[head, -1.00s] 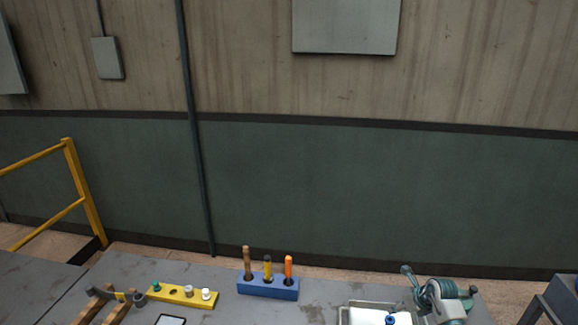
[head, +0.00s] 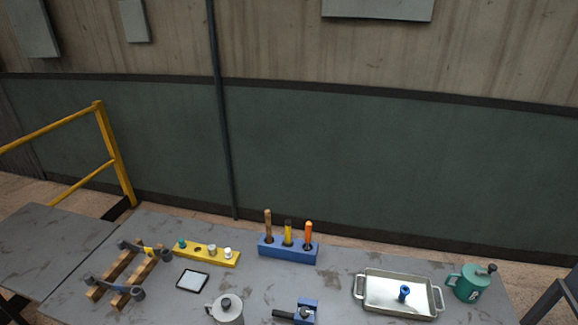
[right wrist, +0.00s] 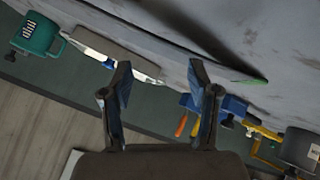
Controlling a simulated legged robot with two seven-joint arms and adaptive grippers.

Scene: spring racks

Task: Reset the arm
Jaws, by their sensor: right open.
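My right gripper (right wrist: 160,66) is open in the right wrist view, its two dark fingers apart with nothing between them. It is above the grey workbench (right wrist: 170,62). The right arm does not show in the head view. My left gripper is in neither current view.
On the bench, a metal tray (head: 375,305) holds a small blue piece (head: 403,293), beside a teal canister (head: 470,283). A blue tool rack (head: 288,251), yellow block (head: 208,254), wooden rack (head: 105,287), grey mug (head: 227,311) and blue clamp (head: 305,312) stand leftward.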

